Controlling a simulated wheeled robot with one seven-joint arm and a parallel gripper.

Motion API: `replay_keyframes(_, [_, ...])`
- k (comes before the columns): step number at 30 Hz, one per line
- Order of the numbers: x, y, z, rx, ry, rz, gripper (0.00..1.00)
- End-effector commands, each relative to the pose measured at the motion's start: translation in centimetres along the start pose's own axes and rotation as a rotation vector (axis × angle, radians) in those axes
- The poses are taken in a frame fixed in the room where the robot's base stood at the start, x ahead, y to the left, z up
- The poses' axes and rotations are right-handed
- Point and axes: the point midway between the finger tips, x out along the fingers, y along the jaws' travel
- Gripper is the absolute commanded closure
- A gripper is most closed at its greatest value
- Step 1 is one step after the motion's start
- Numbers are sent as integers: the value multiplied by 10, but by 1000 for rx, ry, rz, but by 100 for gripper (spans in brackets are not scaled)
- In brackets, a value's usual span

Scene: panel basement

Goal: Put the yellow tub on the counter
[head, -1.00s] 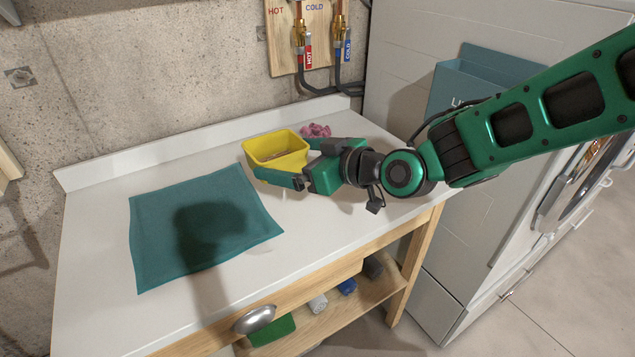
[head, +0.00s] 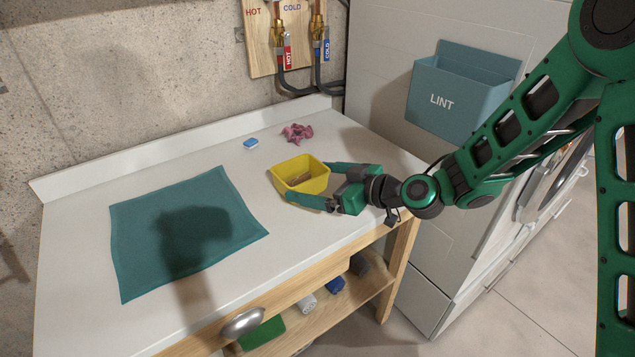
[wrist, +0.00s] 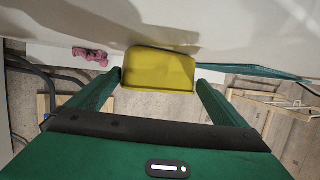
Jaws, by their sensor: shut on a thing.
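The yellow tub (head: 312,186) is an open, roughly upright box at the right part of the white counter (head: 200,290). My gripper (head: 308,183) reaches in from the right, with its green fingers on either side of the tub, shut on it. In the wrist view the tub (wrist: 158,68) sits between the fingertips (wrist: 159,82). Something brownish shows inside the tub, too small to make out. I cannot tell whether the tub's base touches the counter.
A teal cloth (head: 140,245) lies flat on the left of the counter. A pink crumpled thing (head: 297,134) and a small blue-and-white block (head: 251,143) lie toward the back wall. A blue LINT bin (head: 450,100) hangs at right. Bare counter lies between cloth and tub.

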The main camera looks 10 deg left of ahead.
Motion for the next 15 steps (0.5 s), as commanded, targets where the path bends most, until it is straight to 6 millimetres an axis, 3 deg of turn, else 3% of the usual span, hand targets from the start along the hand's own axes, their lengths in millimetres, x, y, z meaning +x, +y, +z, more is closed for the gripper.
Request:
replay_keyframes(11, [1,0,4,0,0,0,25])
replay_keyframes(12, [1,0,4,0,0,0,0])
replay_keyframes(15, [1,0,3,0,0,0,0])
